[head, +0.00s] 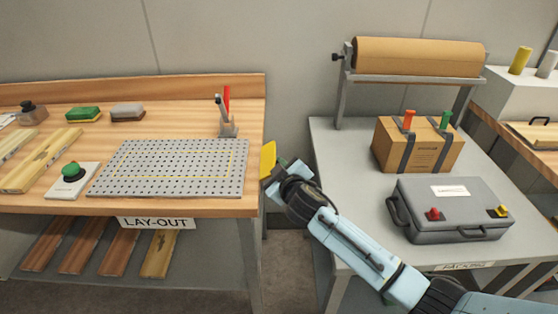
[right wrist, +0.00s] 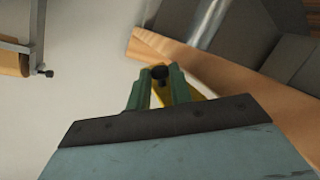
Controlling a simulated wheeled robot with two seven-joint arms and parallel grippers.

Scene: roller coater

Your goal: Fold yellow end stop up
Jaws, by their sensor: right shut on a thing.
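The yellow end stop (head: 268,160) is a small plate at the right end of the lay-out bench (head: 190,203). In the head view it stands roughly upright, with its upper part in the open. My right gripper (head: 283,166) reaches it from the right and is shut on it. The gripper hides the stop's lower part and hinge. My left gripper is not in view.
A perforated grey plate (head: 170,168) lies on the bench, with a red-handled clamp (head: 228,122) behind it. The packing table (head: 350,160) on the right holds a grey case (head: 450,212), a carton (head: 415,147) and a paper roll (head: 418,57). A floor gap separates both tables.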

